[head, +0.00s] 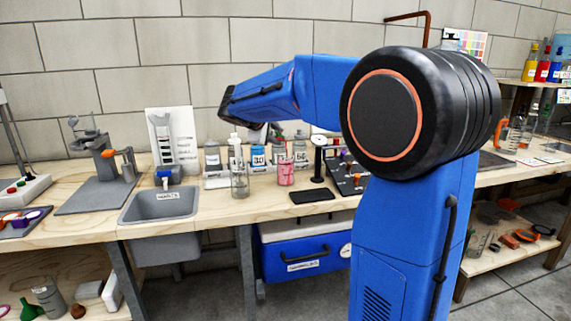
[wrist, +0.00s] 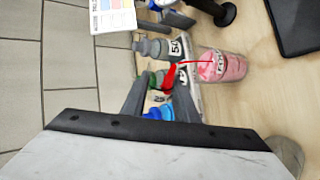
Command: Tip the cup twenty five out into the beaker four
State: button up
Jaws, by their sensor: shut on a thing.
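A clear beaker (wrist: 225,66) with a white label holds pink-red liquid. It also stands on the bench in the head view (head: 286,175). I take it for beaker four, but the label is too small to read surely. In the wrist view my gripper (wrist: 158,95) is shut on a small cup (wrist: 167,80), mostly hidden between the fingers, with red liquid at its mouth. The cup is tipped above the beaker, and a thin red stream runs from it into the beaker's mouth. The cup's number is not visible. In the head view my arm mostly hides the gripper.
A clear beaker (head: 240,182) stands left of the pink one. Several labelled bottles (head: 258,157) stand close behind. A black pad (head: 312,196) lies to the right, near a black stand (head: 319,158). A grey sink (head: 160,204) is set in the bench at left.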

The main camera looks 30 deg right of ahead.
jog(key=shift+s+d+r+m+t+y+p, duration=0.15)
jog(key=shift+m+t+p, duration=0.2)
jog(key=shift+p, duration=0.35)
jog(key=shift+a+r+m+t+y+p, duration=0.15)
jog(key=shift+m+t+p, duration=0.15)
jog(key=shift+p, duration=0.35)
dwell(1.2)
jog(key=shift+s+d+r+m+t, duration=0.1)
jog(key=shift+d+m+t, duration=0.05)
jog(key=shift+m+t, duration=0.25)
dwell(1.1)
jog(key=shift+s+d+f+m+t+y, duration=0.1)
jog(key=shift+s+f+m+t+y, duration=0.15)
jog(key=shift+f+m+t, duration=0.3)
dwell(1.3)
jog(key=shift+s+d+r+m+t, duration=0.1)
jog(key=shift+s+d+m+t, duration=0.1)
jog(key=shift+m+t, duration=0.3)
dwell(1.6)
